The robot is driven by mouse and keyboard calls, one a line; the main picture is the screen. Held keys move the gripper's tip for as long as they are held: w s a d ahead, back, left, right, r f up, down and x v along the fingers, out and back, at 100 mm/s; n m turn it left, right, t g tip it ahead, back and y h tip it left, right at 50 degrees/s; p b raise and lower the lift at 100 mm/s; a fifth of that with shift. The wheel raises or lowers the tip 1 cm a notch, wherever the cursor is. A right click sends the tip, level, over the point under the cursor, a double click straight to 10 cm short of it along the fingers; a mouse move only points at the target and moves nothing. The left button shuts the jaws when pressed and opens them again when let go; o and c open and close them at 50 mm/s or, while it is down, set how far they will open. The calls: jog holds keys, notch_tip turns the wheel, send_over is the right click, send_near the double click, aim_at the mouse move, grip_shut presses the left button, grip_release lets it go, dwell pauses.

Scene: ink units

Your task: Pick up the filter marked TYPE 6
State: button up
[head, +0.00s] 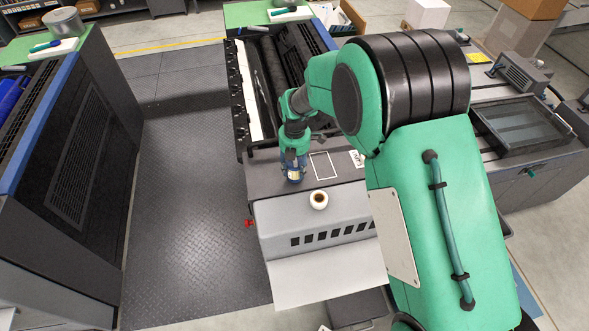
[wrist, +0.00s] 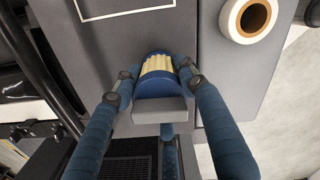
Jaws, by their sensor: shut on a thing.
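My gripper (wrist: 158,80) is shut on a filter (wrist: 157,65) with blue ends and a pale yellow pleated middle.
A white outlined rectangle (head: 323,166) is marked on the machine top close by. The dark rollers of the press (head: 270,75) lie behind.

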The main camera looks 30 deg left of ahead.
jog(key=shift+r, duration=0.45)
notch_tip(320, 180, up, 2)
jog(key=shift+r, duration=0.1)
jog(key=s+d+r+b, duration=0.1)
jog(key=s+d, duration=1)
jog(key=shift+d+r+b, duration=0.15)
jog(key=shift+d+b, duration=0.15)
jog(key=shift+b, duration=0.05)
